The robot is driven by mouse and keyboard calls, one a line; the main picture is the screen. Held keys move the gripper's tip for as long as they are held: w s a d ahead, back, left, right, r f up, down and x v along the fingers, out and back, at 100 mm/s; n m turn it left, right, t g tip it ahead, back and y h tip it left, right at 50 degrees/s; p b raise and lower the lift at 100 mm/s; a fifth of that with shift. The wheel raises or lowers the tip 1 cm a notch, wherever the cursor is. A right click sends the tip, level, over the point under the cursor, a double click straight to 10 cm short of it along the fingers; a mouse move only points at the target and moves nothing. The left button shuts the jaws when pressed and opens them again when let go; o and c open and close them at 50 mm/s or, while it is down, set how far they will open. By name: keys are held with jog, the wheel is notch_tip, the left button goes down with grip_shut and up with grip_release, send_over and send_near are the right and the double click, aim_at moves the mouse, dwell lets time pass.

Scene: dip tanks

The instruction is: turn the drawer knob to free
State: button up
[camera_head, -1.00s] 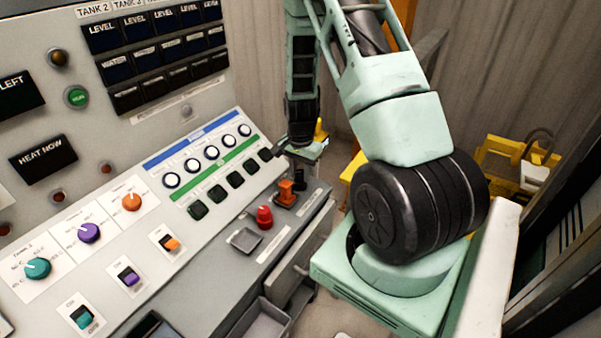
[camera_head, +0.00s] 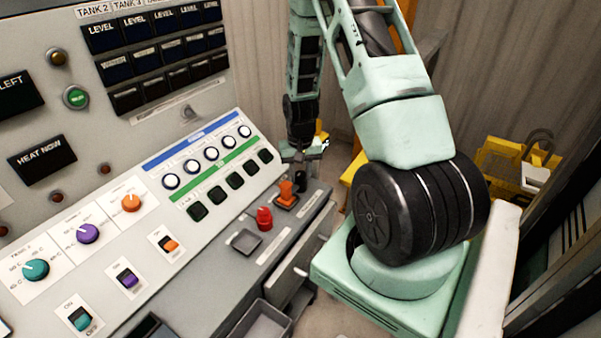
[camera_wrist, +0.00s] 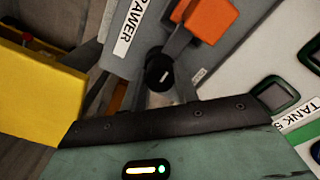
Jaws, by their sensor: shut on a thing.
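The drawer knob (camera_wrist: 159,72) is a small black round knob with a white mark on its face, beside the "DRAWER" label in the wrist view. In the head view the dark knob (camera_head: 301,181) stands at the far right end of the console, below my gripper (camera_head: 297,157). In the wrist view my gripper (camera_wrist: 160,85) has its grey fingers on either side of the knob, shut on it. The fingers partly hide the knob's sides. The mark's exact setting is too small to read.
An orange handle (camera_wrist: 208,18) is close beside the knob; it also shows in the head view (camera_head: 286,194). A yellow box (camera_wrist: 35,95) is at left in the wrist view. A drawer front (camera_head: 290,275) is below.

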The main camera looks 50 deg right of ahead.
aim_at(301, 173)
dwell(0.4)
jog(key=o, duration=1)
jog(key=shift+r, duration=0.15)
notch_tip(301, 173, up, 17)
jog(key=shift+r+b, duration=0.1)
jog(key=shift+b, duration=0.25)
